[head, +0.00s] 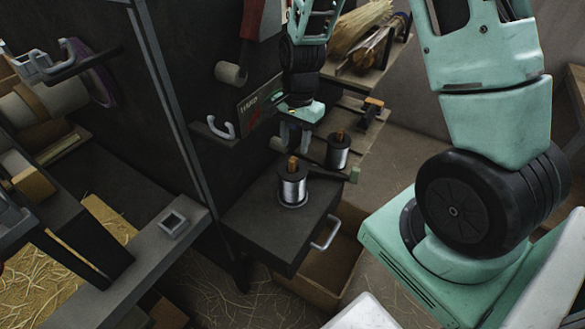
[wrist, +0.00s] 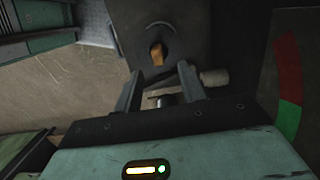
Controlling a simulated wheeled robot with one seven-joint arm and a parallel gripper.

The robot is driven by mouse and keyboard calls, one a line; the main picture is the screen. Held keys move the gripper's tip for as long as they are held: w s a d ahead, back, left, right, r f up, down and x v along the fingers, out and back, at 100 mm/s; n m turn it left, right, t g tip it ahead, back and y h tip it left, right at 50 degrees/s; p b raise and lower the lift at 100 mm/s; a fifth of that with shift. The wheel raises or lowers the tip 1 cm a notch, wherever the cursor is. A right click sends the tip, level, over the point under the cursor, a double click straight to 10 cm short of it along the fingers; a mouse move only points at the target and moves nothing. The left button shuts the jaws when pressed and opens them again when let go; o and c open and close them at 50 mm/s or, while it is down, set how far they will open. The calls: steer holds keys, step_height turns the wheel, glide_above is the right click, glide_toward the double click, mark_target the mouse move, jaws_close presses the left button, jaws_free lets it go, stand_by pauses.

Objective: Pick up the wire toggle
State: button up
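My gripper (head: 294,136) hangs above the dark box in the head view, close over the front wire spool (head: 293,188). Its two fingers stand apart in the wrist view (wrist: 160,70), with no object clearly clamped between them. A small grey-tan cylinder (wrist: 213,77), possibly the wire toggle, lies just beside the right finger in the wrist view. A pale bar shows between the fingers, partly hidden by them. The spool's orange-brown top (wrist: 157,53) shows ahead of the fingertips. I cannot pick out the toggle for certain in the head view.
A second spool (head: 339,151) stands behind the front one. A dark rod with a greenish end (head: 354,175) runs beside the spools. The dark box (head: 262,222) has a pale handle (head: 326,233).

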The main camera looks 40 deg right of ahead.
mark_target(293, 159)
steer(key=shift+s+a+f, duration=0.1)
steer(key=shift+a+f, duration=0.05)
steer(key=shift+f, duration=0.8)
steer(key=shift+s+a+f, duration=0.15)
steer(key=shift+a+f, duration=0.05)
steer(key=shift+f, duration=0.75)
steer(key=shift+s+a+f, duration=0.1)
steer(key=shift+a+f, duration=0.05)
steer(key=shift+f, duration=0.8)
steer(key=c, duration=0.9)
